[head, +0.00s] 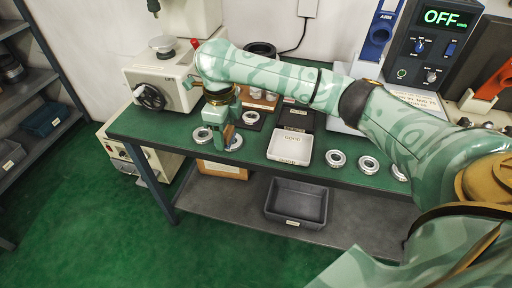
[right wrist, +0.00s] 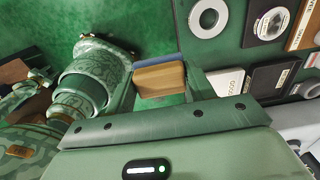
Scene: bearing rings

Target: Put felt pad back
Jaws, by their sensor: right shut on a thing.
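My right gripper (head: 222,140) reaches down over the left part of the green-topped bench (head: 180,125). In the right wrist view the right gripper (right wrist: 163,88) is shut on the felt pad, a wooden block (right wrist: 160,80) with a blue felt layer (right wrist: 155,62) on one side. In the head view the pad is mostly hidden by the gripper, and I cannot tell whether it touches the bench.
A bearing ring (head: 202,134) lies beside the gripper, another (head: 251,117) on a dark square. A white tray (head: 290,148) and several rings (head: 335,158) lie to the right. A grey machine (head: 160,80) stands behind. A grey bin (head: 297,200) is on the lower shelf.

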